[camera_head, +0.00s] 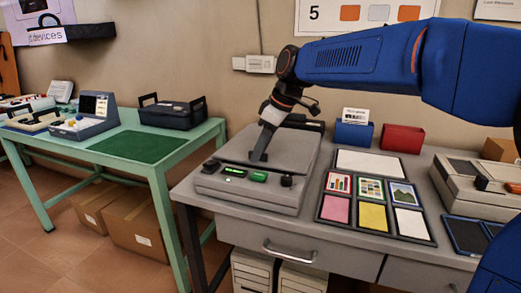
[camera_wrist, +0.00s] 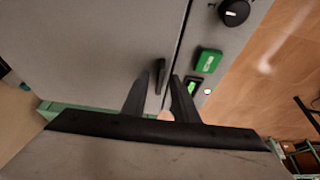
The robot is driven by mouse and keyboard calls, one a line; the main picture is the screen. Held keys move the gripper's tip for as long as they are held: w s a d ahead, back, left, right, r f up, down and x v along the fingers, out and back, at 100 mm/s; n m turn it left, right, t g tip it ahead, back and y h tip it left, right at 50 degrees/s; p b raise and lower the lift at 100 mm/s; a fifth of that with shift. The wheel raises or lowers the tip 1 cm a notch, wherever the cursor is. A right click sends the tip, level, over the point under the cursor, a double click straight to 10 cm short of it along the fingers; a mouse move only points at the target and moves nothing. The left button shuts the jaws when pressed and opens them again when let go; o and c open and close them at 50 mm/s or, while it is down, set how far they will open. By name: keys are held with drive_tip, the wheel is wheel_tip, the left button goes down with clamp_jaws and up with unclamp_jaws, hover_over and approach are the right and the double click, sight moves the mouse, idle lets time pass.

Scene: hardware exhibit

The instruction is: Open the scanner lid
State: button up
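The grey scanner (camera_head: 247,192) stands on the left part of the grey desk with its lid (camera_head: 290,150) lying shut. Its front strip has a green button, a lit green display and a black knob. My gripper (camera_head: 260,156) points down at the lid near its front edge. In the wrist view my gripper (camera_wrist: 160,76) is open, with a finger on each side of a small dark handle (camera_wrist: 160,74) on the lid (camera_wrist: 85,55). Gaps show between the handle and both fingers. I cannot tell how high the fingertips are above the lid.
Sample cards in a black frame (camera_head: 320,205) lie right of the scanner. Blue (camera_head: 353,137) and red (camera_head: 403,139) bins stand behind them. Another grey device (camera_head: 470,186) is farther right.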

clamp_jaws()
idle(1.4)
